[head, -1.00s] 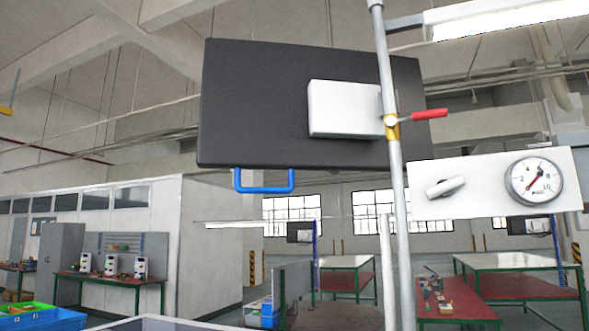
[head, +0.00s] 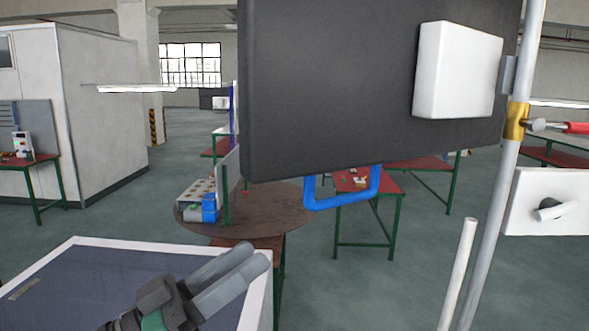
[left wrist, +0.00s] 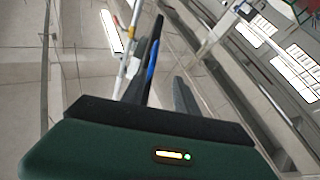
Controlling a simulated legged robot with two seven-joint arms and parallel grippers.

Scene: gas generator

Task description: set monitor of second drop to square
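The monitor (head: 340,80) is a large dark panel, seen from its back and slightly tilted in the head view. A white box (head: 458,70) sits on its back, and a blue handle (head: 343,200) hangs from its lower edge. A yellow clamp (head: 516,120) with a red lever (head: 577,127) joins it to a grey pole (head: 505,190). In the left wrist view the blue handle (left wrist: 152,62) shows beyond the fingers. My right gripper is out of view.
A white panel with a knob (head: 548,205) is on the pole at right. A white-rimmed dark surface (head: 75,285) lies at lower left. Behind are a round brown table (head: 290,215) and red-topped tables (head: 365,183). A pale rod (head: 458,272) stands near the pole.

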